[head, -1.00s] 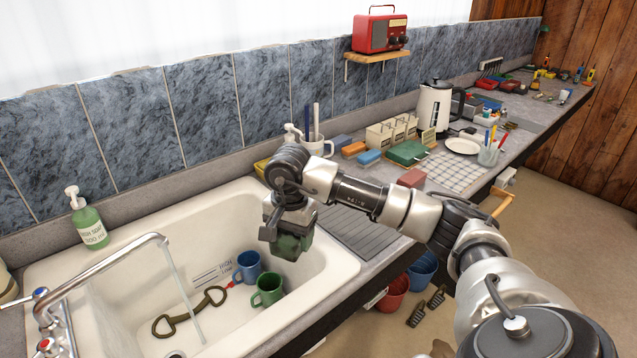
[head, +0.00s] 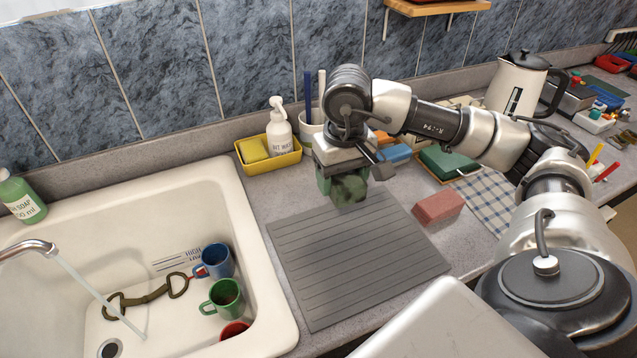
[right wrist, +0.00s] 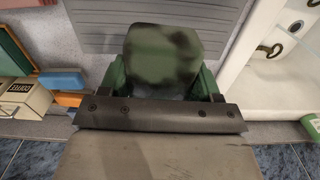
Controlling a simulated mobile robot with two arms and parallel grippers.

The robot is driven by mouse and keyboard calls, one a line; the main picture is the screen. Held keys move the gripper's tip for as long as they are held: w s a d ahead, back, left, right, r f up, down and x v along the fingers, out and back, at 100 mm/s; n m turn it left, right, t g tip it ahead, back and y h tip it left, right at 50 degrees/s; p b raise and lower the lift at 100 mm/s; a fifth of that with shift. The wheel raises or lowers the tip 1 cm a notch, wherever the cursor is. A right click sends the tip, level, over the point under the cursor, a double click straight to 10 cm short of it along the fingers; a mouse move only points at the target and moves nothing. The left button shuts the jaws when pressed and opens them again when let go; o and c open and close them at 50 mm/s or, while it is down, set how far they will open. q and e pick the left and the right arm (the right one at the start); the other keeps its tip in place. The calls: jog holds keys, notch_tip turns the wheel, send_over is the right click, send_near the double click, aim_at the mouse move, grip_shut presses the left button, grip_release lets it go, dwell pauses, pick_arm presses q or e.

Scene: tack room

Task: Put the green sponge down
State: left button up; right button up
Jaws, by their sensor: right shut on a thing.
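My right gripper (head: 345,172) points down and is shut on the green sponge (head: 346,187), a dark-blotched block. It holds the sponge over the counter near the far edge of the grey ridged drainboard (head: 360,265). Whether the sponge's underside touches anything is hard to tell. In the right wrist view the sponge (right wrist: 162,55) sits between the jaws, with part of the ridged drainboard (right wrist: 100,25) beyond it. My left gripper is not in view.
The white sink (head: 245,275) at left holds a blue mug (head: 216,262) and a green mug (head: 222,300). A yellow tray (head: 270,165) with a yellow sponge and white pump bottle (head: 279,125) stands behind. A reddish block (head: 438,208) lies right. The drainboard is bare.

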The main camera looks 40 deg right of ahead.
jog(key=shift+w, duration=0.15)
jog(key=w, duration=0.1)
jog(key=w+f+p, duration=0.1)
jog(key=w, duration=0.1)
jog(key=w+a+f+p, duration=0.1)
jog(key=shift+w+f, duration=0.15)
jog(key=shift+w, duration=0.2)
jog(key=w+f, duration=0.1)
jog(key=w, duration=0.1)
jog(key=w+f+p, duration=0.1)
jog(key=w, duration=0.1)
jog(key=w+f+p, duration=0.1)
jog(key=w, duration=0.1)
jog(key=shift+d+f, duration=0.1)
jog(key=shift+f, duration=0.3)
jog(key=shift+w+f, duration=0.3)
jog(key=shift+f, duration=0.05)
notch_tip(320, 180, down, 3)
jog(key=shift+f+p, duration=0.15)
jog(key=shift+p, duration=0.8)
jog(key=shift+f, duration=0.35)
